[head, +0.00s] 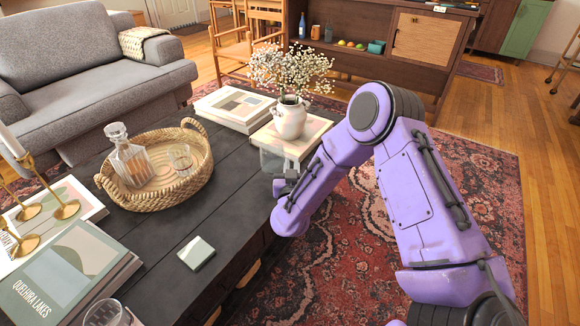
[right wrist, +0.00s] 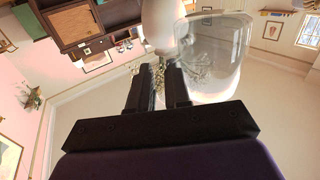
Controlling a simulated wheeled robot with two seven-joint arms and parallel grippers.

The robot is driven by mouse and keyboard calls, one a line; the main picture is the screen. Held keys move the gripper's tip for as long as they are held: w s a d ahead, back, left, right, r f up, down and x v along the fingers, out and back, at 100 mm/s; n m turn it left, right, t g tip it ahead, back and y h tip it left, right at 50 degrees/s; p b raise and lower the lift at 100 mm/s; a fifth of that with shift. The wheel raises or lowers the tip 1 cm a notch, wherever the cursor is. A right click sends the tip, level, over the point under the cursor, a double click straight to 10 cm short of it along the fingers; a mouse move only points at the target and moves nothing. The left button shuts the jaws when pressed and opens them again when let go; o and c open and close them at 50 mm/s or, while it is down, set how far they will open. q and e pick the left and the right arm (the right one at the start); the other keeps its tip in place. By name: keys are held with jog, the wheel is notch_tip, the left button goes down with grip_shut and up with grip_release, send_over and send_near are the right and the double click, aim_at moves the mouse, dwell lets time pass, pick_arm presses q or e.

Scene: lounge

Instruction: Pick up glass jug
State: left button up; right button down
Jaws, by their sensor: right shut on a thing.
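The clear glass jug (head: 271,162) is near the table's right edge, in front of the white vase (head: 290,118). It is faint against the books. My right gripper (head: 287,184) is at the jug's near side, partly hidden by my arm. In the right wrist view the jug (right wrist: 222,58) looms large at the fingertips, and the dark fingers (right wrist: 161,80) are close together. The right gripper is shut on the jug; the exact grip spot is hard to see. I cannot tell whether the jug's base touches the table. My left gripper is out of view.
The dark table (head: 150,235) holds a wicker tray (head: 122,202) with a decanter (head: 126,155) and a tumbler (head: 180,160). Books (head: 236,107) lie behind the jug, with more under the flower vase. A coaster stack (head: 197,253) sits in front.

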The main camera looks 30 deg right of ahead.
jog(key=s+a+r+p, duration=0.3)
jog(key=s+r, duration=0.3)
jog(key=s, duration=0.4)
jog(key=shift+s+a+r, duration=0.3)
jog(key=shift+r, duration=0.1)
